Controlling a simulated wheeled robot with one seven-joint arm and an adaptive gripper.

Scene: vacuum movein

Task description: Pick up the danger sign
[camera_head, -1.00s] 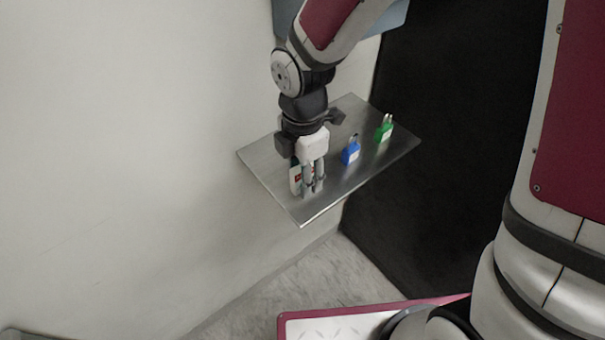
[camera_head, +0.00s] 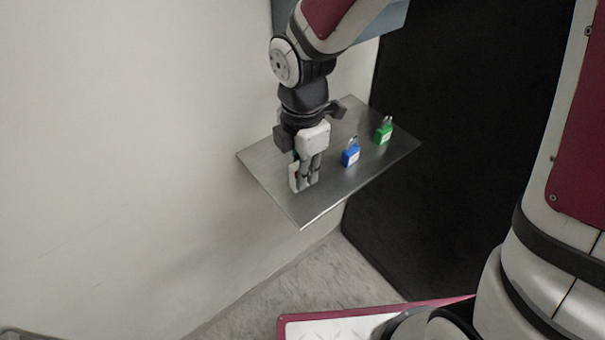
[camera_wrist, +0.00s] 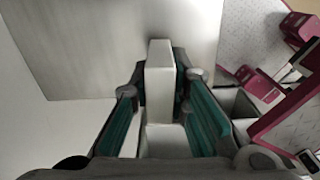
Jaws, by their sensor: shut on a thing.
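My gripper (camera_head: 308,178) points down over the left part of the metal shelf (camera_head: 318,209). It is shut on the danger sign (camera_head: 294,177), a thin white piece that shows beside the fingers in the head view. In the wrist view the sign is a pale upright block (camera_wrist: 160,85) between the two teal-padded fingers (camera_wrist: 164,100). The sign's printed face is turned away or covered by the fingers. I cannot tell whether its lower edge still touches the shelf.
A blue padlock (camera_head: 351,156) and a green padlock (camera_head: 384,133) stand on the shelf, to the right of my gripper. A white wall (camera_head: 120,150) borders the shelf on the left. A black panel (camera_head: 450,130) stands at the right.

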